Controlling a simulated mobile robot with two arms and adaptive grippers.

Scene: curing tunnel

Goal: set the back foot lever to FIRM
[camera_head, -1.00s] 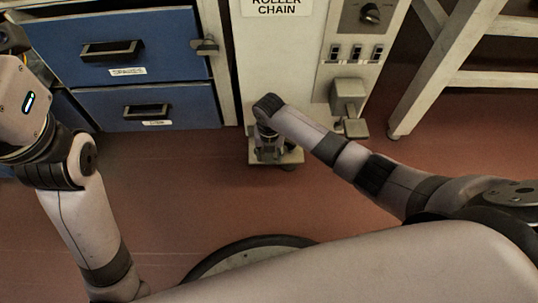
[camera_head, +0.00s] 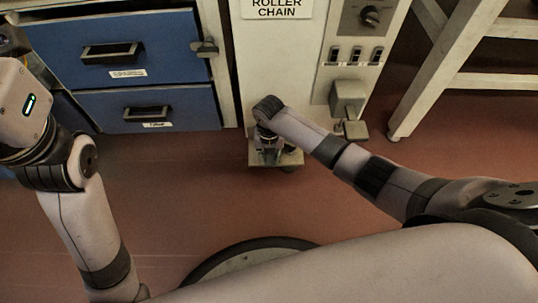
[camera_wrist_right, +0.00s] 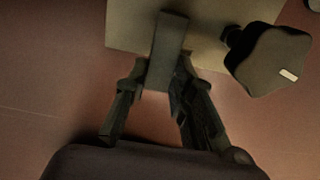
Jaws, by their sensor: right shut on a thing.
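A dark grey lever (camera_wrist_right: 168,48) stands in front of a pale plate (camera_wrist_right: 212,22) in the right wrist view. My right gripper (camera_wrist_right: 158,92) is shut on the lever, with one finger on each side of it. In the head view my right gripper (camera_head: 268,143) is low at the foot of the pale cabinet, over the same pale plate (camera_head: 290,158). My arm hides most of the lever there. No FIRM marking is readable. My left arm shows at the left, but its fingers are not in view.
Blue drawers (camera_head: 145,75) stand left and a pale frame (camera_head: 440,70) right. The red floor in front is open.

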